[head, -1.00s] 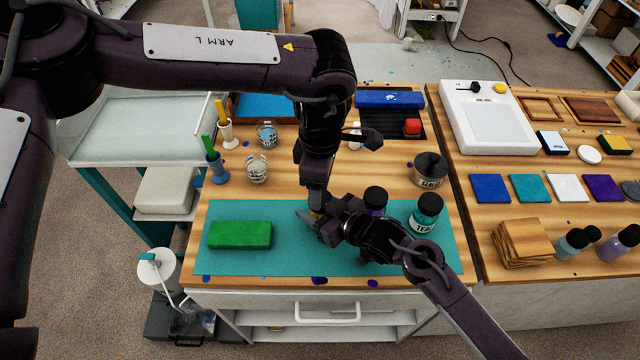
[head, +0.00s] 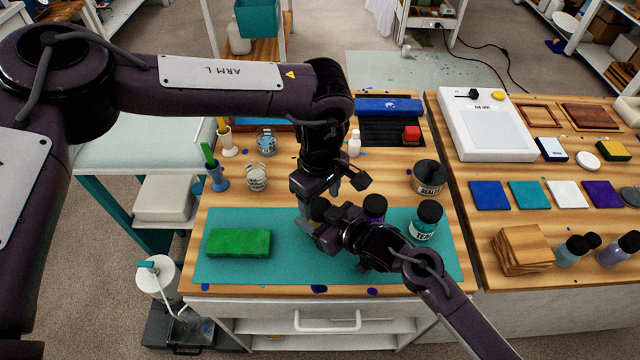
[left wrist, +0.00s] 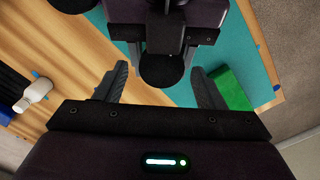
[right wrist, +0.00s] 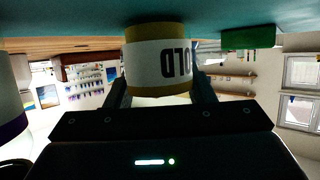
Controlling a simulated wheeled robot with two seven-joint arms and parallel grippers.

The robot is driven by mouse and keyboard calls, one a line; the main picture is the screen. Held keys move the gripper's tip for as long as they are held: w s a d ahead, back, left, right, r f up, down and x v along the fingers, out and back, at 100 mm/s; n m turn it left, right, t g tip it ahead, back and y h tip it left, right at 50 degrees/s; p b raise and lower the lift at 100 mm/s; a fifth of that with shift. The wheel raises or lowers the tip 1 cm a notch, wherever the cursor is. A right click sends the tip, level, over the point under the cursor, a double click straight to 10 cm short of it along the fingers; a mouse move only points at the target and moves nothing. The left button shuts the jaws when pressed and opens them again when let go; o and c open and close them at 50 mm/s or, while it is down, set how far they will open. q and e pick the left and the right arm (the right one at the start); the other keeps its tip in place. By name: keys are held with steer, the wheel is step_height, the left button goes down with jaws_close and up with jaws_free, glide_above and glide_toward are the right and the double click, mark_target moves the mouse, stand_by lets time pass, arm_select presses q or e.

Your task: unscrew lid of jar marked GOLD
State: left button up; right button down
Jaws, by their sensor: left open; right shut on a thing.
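The jar marked GOLD stands on the teal mat (head: 290,268), with a bit of its yellow body (head: 319,207) showing between my two arms. In the right wrist view its label (right wrist: 160,62) appears upside down, partly reading "OLD". My right gripper (right wrist: 160,95) is shut around the jar's body. My left gripper (head: 332,192) is open above the jar. In the left wrist view a round black lid (left wrist: 160,72) lies between and beyond the open fingers, apart from them. The lid is mostly hidden in the head view.
A purple jar (head: 374,207) and the TEAL jar (head: 426,220) stand close right of my grippers. A green block (head: 239,242) lies on the mat at left. A SEALER tin (head: 429,178), a white bottle (head: 354,143) and cups (head: 256,177) stand behind.

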arm_select(q)
steer(key=shift+f, duration=0.75)
steer(key=c, duration=1)
steer(key=n, duration=0.3)
arm_select(e)
steer(key=shift+a, duration=0.1)
arm_select(q)
steer(key=o, duration=1.1)
steer(key=shift+r, duration=0.1)
